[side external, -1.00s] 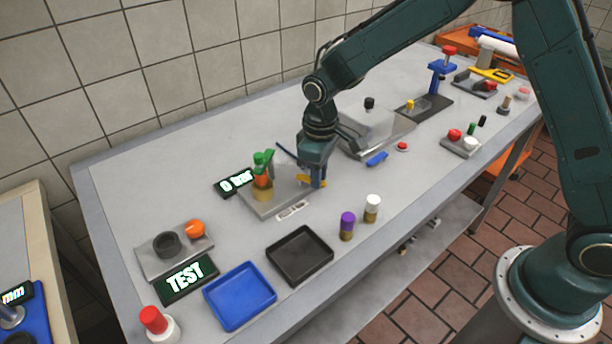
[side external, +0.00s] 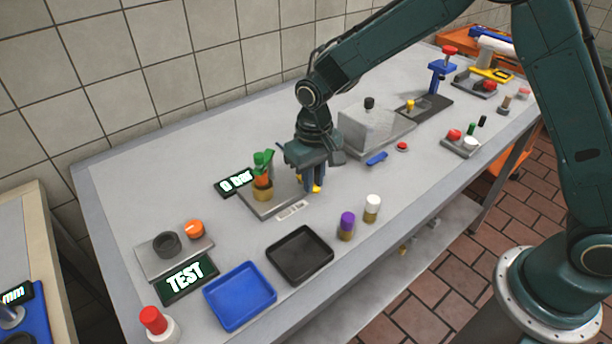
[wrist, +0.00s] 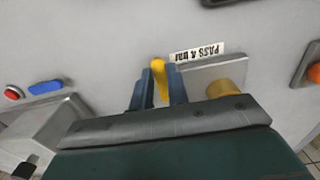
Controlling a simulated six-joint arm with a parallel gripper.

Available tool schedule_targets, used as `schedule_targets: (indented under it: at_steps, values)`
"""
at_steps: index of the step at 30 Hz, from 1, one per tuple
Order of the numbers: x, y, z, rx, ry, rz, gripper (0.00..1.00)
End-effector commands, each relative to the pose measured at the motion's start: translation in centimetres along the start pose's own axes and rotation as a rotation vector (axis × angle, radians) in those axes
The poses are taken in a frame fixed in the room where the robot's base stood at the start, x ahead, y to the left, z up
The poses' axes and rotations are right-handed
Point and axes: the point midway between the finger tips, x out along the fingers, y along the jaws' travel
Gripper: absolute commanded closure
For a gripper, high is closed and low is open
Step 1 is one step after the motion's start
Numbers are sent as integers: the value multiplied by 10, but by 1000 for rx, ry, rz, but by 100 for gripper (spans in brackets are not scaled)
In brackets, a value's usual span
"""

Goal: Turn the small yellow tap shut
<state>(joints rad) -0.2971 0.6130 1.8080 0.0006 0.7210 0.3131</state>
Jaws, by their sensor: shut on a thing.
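The small yellow tap (side external: 316,189) is at the right end of the grey plate (side external: 262,207) of the gauge stand, mostly hidden by my fingers in the side view. In the wrist view its yellow lever (wrist: 159,68) sticks out between the two blue fingers. My gripper (wrist: 161,84) is shut on the lever, one finger on each side. In the side view my gripper (side external: 313,184) points straight down over the plate. The joint under the lever is hidden.
A brass and orange fitting with a green handle (side external: 262,160) stands close left of my gripper. The display behind it (side external: 236,180) reads 0 bar. A "PASS 4 bar" label (wrist: 196,52) lies near the tap. Black tray (side external: 300,255) and purple-capped bottle (side external: 347,226) are in front.

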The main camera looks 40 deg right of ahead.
Motion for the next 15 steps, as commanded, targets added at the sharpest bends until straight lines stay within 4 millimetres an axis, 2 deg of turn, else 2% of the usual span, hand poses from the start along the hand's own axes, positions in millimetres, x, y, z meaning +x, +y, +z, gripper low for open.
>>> schedule_targets:
  at_steps: [4,5,8,15]
  values:
    - [0,-1,0,0,-1,-1,100]
    - [0,-1,0,0,-1,-1,82]
    - [0,-1,0,-1,-1,-1,62]
    - [0,0,0,-1,0,-1,62]
